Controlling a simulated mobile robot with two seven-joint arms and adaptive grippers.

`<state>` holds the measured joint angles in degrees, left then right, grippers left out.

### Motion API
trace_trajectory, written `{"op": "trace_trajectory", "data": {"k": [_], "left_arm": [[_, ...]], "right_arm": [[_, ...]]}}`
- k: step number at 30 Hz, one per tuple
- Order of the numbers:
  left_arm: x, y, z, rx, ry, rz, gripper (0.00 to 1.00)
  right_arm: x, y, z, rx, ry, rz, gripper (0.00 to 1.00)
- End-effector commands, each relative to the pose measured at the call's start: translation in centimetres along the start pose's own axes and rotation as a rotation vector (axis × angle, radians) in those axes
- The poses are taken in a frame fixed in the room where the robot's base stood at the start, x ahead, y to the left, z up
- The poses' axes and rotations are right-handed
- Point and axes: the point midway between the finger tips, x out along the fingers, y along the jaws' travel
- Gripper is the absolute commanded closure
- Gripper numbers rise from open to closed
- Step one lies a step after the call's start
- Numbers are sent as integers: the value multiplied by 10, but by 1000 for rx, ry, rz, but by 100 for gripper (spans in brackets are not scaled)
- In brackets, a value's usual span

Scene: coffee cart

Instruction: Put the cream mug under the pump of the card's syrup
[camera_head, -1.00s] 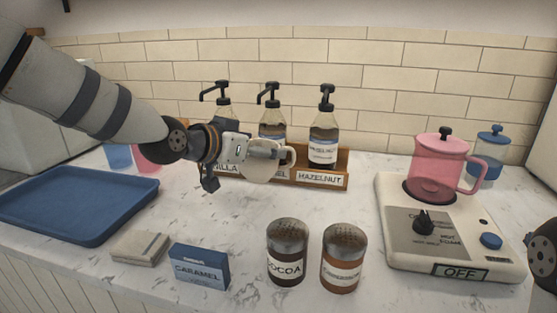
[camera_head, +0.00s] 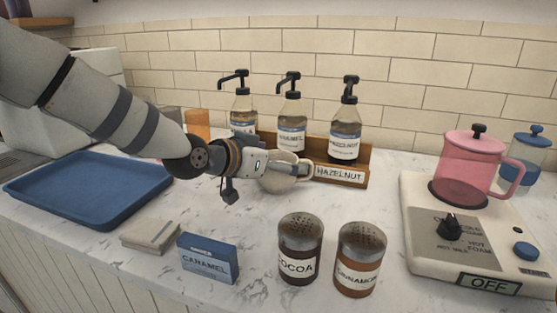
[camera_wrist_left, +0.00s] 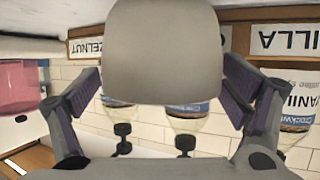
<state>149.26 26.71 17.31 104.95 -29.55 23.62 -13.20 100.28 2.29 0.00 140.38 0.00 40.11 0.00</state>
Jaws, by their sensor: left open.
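The cream mug (camera_head: 276,184) is upright in front of the caramel bottle, with its handle toward the right. My left gripper (camera_head: 268,166) is open around the mug. In the left wrist view, the mug (camera_wrist_left: 162,50) sits between the spread fingers (camera_wrist_left: 160,105); I cannot tell whether they touch it. The card (camera_head: 208,259) reads CARAMEL. The caramel syrup bottle (camera_head: 291,127) stands in the rack between vanilla (camera_head: 243,108) and hazelnut (camera_head: 344,130). Its black pump (camera_head: 289,77) points left and forward, above and behind the mug. My right gripper is not in view.
The wooden rack (camera_head: 351,178) backs the mug. Cocoa (camera_head: 299,262) and cinnamon (camera_head: 359,273) shakers stand in front. A blue tray (camera_head: 90,195) and folded cloth (camera_head: 150,234) lie left. A frother base with a pink pitcher (camera_head: 470,165) stands right.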

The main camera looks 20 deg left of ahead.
Motion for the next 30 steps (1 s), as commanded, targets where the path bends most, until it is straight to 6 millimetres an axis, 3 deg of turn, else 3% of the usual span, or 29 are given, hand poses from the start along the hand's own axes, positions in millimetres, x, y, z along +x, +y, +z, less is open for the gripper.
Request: {"op": "trace_trajectory", "data": {"k": [5,13,18,23,30], "left_arm": [[-5,0,-5,1,2,-1,8],[-71,1,-14,5,18,-2,8],[-105,0,-7,1,8,-2,8],[-119,0,-3,-1,0,1,8],[-121,0,-2,0,-1,0,8]], "right_arm": [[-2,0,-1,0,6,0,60],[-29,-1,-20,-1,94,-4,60],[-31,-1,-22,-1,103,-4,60],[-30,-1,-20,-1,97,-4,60],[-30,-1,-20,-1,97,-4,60]]}}
